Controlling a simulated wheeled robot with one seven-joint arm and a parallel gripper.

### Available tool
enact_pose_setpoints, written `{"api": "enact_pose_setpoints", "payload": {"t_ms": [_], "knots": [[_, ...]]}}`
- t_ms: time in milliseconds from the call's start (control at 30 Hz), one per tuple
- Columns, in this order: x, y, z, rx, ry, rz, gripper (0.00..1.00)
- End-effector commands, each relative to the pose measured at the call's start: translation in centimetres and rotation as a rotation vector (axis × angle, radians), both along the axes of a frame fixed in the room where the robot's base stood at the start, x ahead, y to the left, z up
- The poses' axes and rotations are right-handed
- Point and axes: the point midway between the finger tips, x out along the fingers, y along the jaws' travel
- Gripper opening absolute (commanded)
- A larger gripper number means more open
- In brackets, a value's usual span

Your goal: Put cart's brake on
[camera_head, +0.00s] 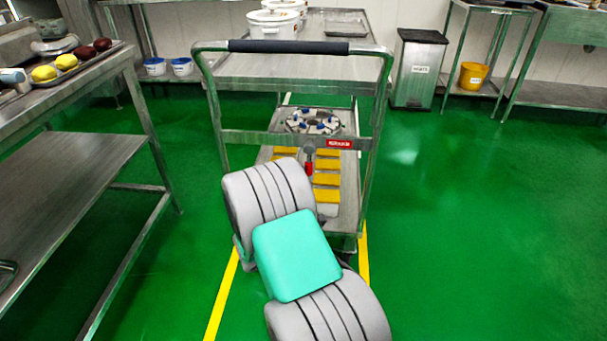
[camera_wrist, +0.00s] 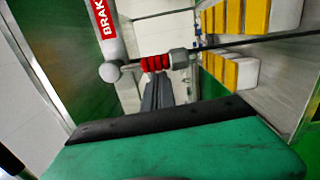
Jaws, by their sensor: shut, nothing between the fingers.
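The steel cart (camera_head: 265,65) stands ahead with its black-gripped push handle (camera_head: 290,47) toward me. A red brake grip (camera_head: 309,168) hangs below the crossbar, left of a red label (camera_head: 339,143). In the wrist view the ribbed red grip (camera_wrist: 156,63) lies between a pale round knob and a grey collar, near the red "BRAK…" label (camera_wrist: 102,17). My gripper (camera_wrist: 158,82) is shut and empty, its dark fingers ending right at the red grip. I cannot tell whether they touch it. In the head view my arm hides the gripper.
The cart's lower shelf holds white-and-yellow blocks (camera_head: 326,180) and a round fixture (camera_head: 313,121). White buckets (camera_head: 272,24) stand on top. A steel table (camera_head: 70,150) is close on the left. A grey bin (camera_head: 418,68) stands behind right. Green floor on the right is clear.

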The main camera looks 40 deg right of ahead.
Motion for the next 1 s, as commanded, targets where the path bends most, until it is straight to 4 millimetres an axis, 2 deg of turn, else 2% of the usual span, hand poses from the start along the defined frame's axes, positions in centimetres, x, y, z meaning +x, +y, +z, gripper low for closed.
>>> {"api": "enact_pose_setpoints", "payload": {"t_ms": [367, 467, 600, 800, 1000], "knots": [[-0.1, 0.0, -0.1, 0.001, 0.000, -0.005, 0.00], [0.4, 0.8, -0.3, 0.001, -0.001, -0.003, 0.00], [1.7, 3.1, -0.5, 0.001, -0.001, 0.000, 0.00], [-1.7, 6.8, 0.1, 0.000, 0.003, -0.005, 0.00], [-4.2, 9.4, 0.1, 0.000, 0.000, -0.013, 0.00]]}}
